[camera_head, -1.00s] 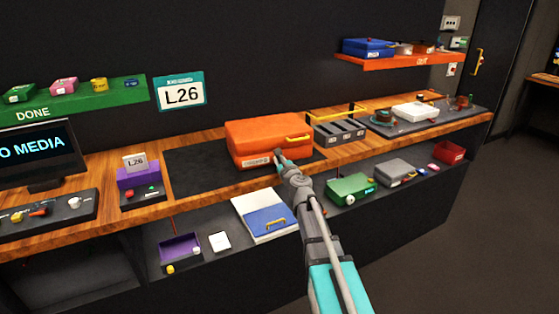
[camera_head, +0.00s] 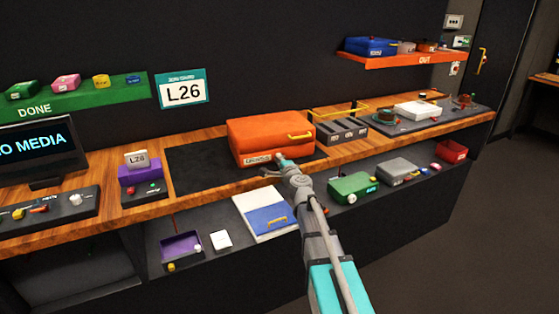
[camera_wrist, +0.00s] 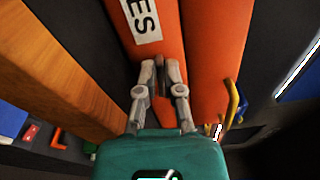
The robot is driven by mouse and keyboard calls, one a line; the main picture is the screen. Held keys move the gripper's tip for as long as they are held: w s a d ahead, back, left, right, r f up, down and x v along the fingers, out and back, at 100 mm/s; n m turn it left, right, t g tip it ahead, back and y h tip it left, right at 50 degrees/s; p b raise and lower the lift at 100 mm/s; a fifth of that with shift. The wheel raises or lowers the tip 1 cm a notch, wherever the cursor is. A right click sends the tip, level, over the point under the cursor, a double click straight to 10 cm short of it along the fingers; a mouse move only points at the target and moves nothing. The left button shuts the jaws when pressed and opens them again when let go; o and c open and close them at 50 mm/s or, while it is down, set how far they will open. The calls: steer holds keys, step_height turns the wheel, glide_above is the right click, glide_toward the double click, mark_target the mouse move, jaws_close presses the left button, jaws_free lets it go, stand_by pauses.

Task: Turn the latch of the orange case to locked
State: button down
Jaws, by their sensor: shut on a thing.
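The orange case (camera_head: 268,132) lies closed on a dark mat on the wooden counter, with a yellow handle (camera_head: 300,135) at its right end. A white label (camera_head: 258,158) is on its front side; part of this label also shows in the wrist view (camera_wrist: 142,18). My gripper (camera_head: 281,159) is at the case's front side, just right of the label. In the wrist view, my gripper (camera_wrist: 160,65) has its fingertips close together against the orange side, shut on the small latch. The fingers mostly hide the latch, so I cannot read its position.
A dark mat (camera_head: 195,172) lies bare left of the case. A grey slotted tray (camera_head: 342,131) stands close on its right. Below the counter, a blue-and-white folder (camera_head: 262,212) and a green case (camera_head: 350,187) lie on the lower shelf near my arm.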

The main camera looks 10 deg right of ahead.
steer(key=shift+f+n, duration=0.15)
steer(key=shift+n, duration=0.85)
steer(key=c, duration=0.8)
jaws_free()
steer(key=shift+s+d, duration=0.3)
steer(key=shift+s, duration=1.7)
steer(key=shift+s+d, duration=0.3)
steer(key=shift+s, duration=1.65)
steer(key=shift+s+d, duration=0.3)
steer(key=shift+s, duration=1.7)
steer(key=shift+a, duration=0.1)
